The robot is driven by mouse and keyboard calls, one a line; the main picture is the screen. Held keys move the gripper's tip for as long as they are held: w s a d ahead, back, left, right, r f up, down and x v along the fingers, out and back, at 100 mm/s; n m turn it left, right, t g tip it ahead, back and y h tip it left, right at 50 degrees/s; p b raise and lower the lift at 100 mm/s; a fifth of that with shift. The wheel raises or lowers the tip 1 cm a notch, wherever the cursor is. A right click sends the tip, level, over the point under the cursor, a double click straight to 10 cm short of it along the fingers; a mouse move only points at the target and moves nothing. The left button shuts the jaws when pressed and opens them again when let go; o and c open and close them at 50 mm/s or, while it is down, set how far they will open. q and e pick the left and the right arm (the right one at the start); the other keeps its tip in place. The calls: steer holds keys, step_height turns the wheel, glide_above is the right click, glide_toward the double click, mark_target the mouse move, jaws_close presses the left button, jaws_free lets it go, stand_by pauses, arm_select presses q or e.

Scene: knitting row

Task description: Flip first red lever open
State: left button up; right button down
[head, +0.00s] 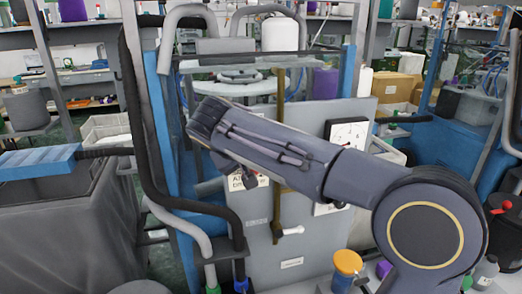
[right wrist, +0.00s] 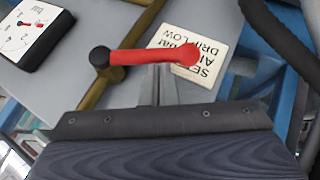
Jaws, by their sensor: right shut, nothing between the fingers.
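The red lever (right wrist: 150,57) shows in the right wrist view, lying across the picture from a dark round pivot on the left to a rounded red end on the right. My right gripper (right wrist: 158,76) is shut and empty, with its tips right at the middle of the lever; I cannot tell whether they touch it. In the head view my right arm reaches in from the right across the grey panel (head: 265,235). It hides the red lever and my right gripper there. My left gripper is in neither view.
A brass pipe (head: 278,205) runs down the panel, with a white-handled lever (head: 292,231) low on it. A dial gauge (right wrist: 32,30) and a printed label (right wrist: 193,50) are near the red lever. Black hoses (head: 135,110) hang left. An orange-lidded jar (head: 347,265) stands below my arm.

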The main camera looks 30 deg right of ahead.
steer(key=shift+w+f+h+b, duration=0.1)
steer(key=shift+f+h+b, duration=0.25)
steer(key=shift+f, duration=0.25)
steer(key=d+f+n+h+b, duration=0.1)
steer(key=f+h+b, duration=0.1)
steer(key=d+f+n+h+b, duration=0.1)
steer(key=f+n+h+b, duration=0.1)
steer(key=h+b, duration=0.1)
steer(key=d+f+n+h+b, duration=0.1)
steer(key=h+b, duration=0.2)
steer(key=shift+s+d+f+h, duration=0.1)
steer(key=shift+s+f+h, duration=0.15)
steer(key=shift+s+f, duration=0.15)
steer(key=shift+d+f+b, duration=0.1)
steer(key=shift+d+b, duration=0.25)
steer(key=shift+b, duration=0.05)
